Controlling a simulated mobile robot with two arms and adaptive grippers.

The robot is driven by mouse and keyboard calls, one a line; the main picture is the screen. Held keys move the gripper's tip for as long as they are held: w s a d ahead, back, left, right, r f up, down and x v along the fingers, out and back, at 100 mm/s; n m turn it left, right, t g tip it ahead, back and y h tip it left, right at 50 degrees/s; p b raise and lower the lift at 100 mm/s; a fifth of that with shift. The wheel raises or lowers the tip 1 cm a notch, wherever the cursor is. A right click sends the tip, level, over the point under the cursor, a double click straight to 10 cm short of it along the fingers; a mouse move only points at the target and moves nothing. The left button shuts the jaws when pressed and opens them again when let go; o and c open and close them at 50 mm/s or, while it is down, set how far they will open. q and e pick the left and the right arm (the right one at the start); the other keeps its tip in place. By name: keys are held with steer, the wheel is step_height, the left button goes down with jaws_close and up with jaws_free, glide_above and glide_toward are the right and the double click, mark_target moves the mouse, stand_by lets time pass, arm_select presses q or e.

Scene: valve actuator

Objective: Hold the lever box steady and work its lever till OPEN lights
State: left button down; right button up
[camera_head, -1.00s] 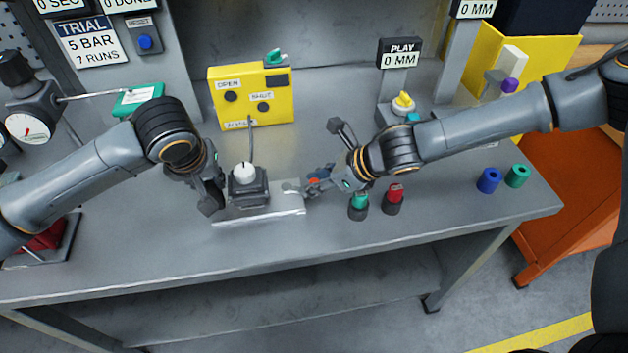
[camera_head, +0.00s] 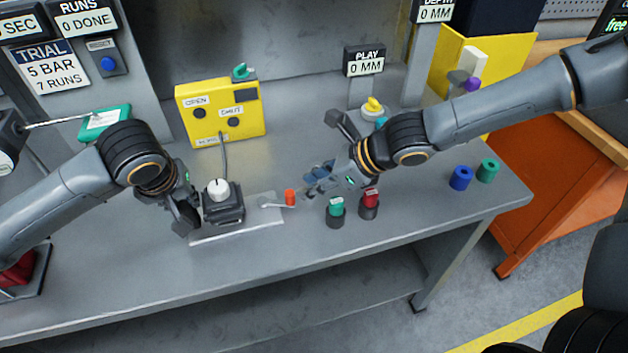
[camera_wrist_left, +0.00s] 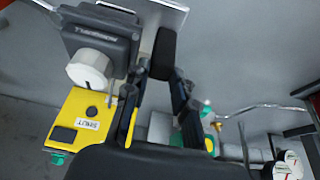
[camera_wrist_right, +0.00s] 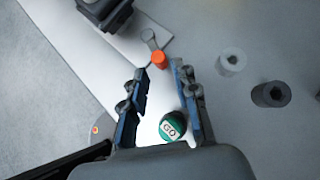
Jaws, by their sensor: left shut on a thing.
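The lever box (camera_head: 223,208) is a dark box with a white round knob, on a pale plate (camera_head: 238,231). Its lever (camera_head: 277,204) points right and ends in an orange tip (camera_head: 290,197). My left gripper (camera_head: 187,218) is shut at the box's left side; the left wrist view shows a black grip (camera_wrist_left: 164,54) at its fingertips, beside the box (camera_wrist_left: 102,44). My right gripper (camera_head: 318,179) is open and empty, apart from the orange tip (camera_wrist_right: 159,60). On the yellow panel (camera_head: 236,127), the OPEN lamp (camera_head: 199,114) and SHUT lamp (camera_head: 233,122) look dark.
A green button (camera_head: 336,206) marked GO and a red one (camera_head: 371,198) stand just below my right gripper. Blue (camera_head: 461,178) and green (camera_head: 488,170) rings sit further right. A cable (camera_head: 223,150) runs from panel to box. The front bench strip is clear.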

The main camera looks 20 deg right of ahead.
steer(key=shift+s+d+r, duration=0.1)
steer(key=shift+s+r, duration=0.05)
steer(key=shift+r, duration=0.05)
steer(key=shift+c, duration=0.2)
